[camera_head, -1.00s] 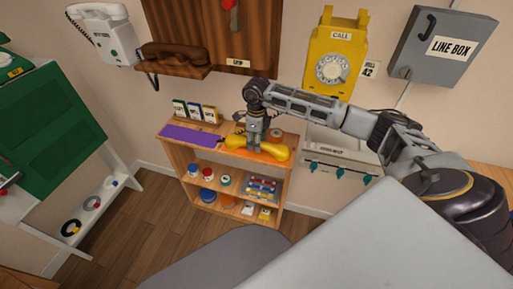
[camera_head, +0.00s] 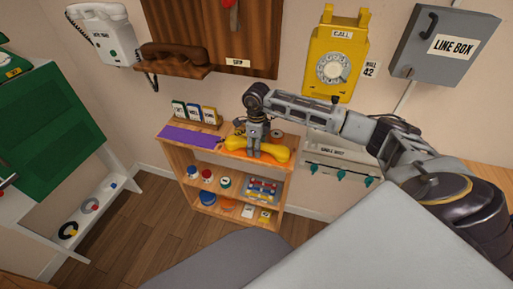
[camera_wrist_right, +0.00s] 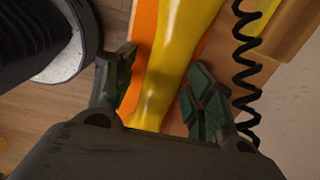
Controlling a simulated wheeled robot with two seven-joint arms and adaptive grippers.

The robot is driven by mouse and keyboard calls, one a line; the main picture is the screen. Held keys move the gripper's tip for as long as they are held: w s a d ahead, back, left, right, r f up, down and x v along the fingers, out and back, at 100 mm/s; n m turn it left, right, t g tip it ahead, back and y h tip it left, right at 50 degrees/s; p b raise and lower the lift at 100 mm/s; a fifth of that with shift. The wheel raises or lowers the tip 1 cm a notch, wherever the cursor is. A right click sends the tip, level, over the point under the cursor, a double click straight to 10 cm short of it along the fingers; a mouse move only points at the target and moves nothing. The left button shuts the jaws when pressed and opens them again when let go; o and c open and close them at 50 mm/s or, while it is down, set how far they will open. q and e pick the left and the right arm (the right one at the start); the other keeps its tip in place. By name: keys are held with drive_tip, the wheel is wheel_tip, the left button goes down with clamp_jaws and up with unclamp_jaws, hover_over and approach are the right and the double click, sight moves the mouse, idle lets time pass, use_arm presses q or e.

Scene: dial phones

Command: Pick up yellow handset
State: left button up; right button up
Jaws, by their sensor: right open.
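The yellow handset (camera_head: 272,152) lies on an orange mat (camera_head: 231,156) on top of a wooden shelf unit. My right gripper (camera_head: 254,150) points down over the handset's middle. In the right wrist view the handset's grip (camera_wrist_right: 175,60) runs between the two dark green finger pads of my right gripper (camera_wrist_right: 165,95). The fingers are open, one on each side of the handset, and I see a gap beside it. A black coiled cord (camera_wrist_right: 245,75) lies to the right of the handset. My left gripper is not in view.
A yellow wall phone (camera_head: 335,60) without a handset on it hangs above right. A purple mat (camera_head: 190,136) and small boxed cards (camera_head: 195,113) share the shelf top. A grey line box (camera_head: 440,45) hangs at the right. Lower shelves hold small jars.

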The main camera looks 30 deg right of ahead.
clamp_jaws()
idle(0.3)
